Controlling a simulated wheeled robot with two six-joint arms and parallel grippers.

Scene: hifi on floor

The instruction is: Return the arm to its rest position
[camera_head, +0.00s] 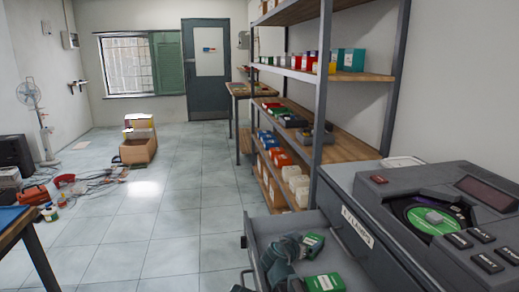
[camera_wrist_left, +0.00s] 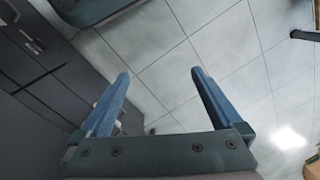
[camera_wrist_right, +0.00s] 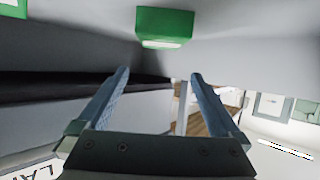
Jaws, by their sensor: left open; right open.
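My right gripper (camera_head: 287,250) is at the open grey drawer (camera_head: 262,222) in the head view. In the right wrist view its two blue fingers (camera_wrist_right: 160,74) are spread with nothing between them. A green-and-white box (camera_head: 312,243) lies in the drawer close to this gripper; a green box also shows beyond the fingertips in the right wrist view (camera_wrist_right: 165,24). My left gripper (camera_wrist_left: 160,73) is open and empty in the left wrist view, with floor tiles behind it. I cannot make out the left gripper in the head view.
Another green-and-white box (camera_head: 325,282) lies in the drawer. A grey device with a green disc (camera_head: 405,212) sits on the cabinet at right. Shelving (camera_head: 345,147) stands behind it. A table corner (camera_head: 14,228) is at lower left. The tiled floor (camera_head: 150,225) between is clear.

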